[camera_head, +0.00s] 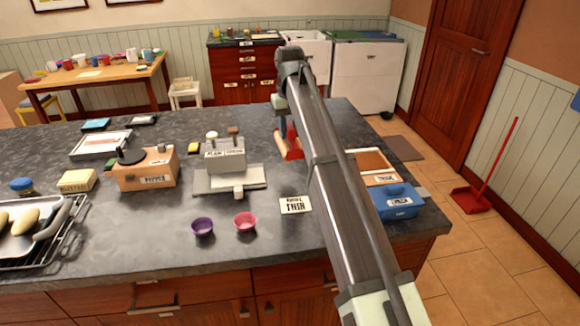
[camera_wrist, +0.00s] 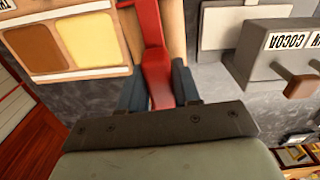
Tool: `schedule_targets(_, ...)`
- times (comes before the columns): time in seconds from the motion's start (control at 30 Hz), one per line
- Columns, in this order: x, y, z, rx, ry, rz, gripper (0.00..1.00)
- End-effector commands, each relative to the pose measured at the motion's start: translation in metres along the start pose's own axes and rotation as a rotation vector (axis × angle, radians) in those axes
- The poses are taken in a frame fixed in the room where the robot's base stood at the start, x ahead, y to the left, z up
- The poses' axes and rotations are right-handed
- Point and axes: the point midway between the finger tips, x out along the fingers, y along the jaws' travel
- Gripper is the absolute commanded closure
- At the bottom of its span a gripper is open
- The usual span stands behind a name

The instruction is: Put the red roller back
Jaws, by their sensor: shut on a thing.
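The red roller (camera_wrist: 157,75) lies between my two dark fingers in the wrist view, its red length running up out of the top edge. My gripper (camera_wrist: 160,88) is shut on it. In the head view, my gripper (camera_head: 288,132) is at the far side of the dark counter, behind the card, and red parts of the roller (camera_head: 291,148) show beneath it. A tan wooden strip (camera_wrist: 175,30) lies beside the roller in the wrist view. I cannot tell whether the roller touches it or the counter. My arm hides part of this area.
A tray with brown and yellow pads (camera_wrist: 95,72) lies left of the roller in the wrist view. A grey labelled box with knobs (camera_head: 225,157) stands nearby. A blue box (camera_head: 397,203), a card (camera_head: 295,205), purple (camera_head: 202,227) and pink (camera_head: 245,222) cups are in front.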

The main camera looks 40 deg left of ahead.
Motion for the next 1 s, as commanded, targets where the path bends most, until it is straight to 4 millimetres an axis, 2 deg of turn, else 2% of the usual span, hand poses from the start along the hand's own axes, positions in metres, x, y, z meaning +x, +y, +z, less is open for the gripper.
schedule_targets(0.27,0.006,0.001,0.001,0.088,-0.004,0.0,0.98)
schedule_targets(0.6,0.055,0.001,0.002,0.089,-0.004,0.0,0.98)
schedule_targets(0.87,0.074,0.001,0.001,0.088,-0.004,0.0,0.98)
schedule_targets(1.0,0.092,0.001,0.002,0.088,-0.004,0.0,0.98)
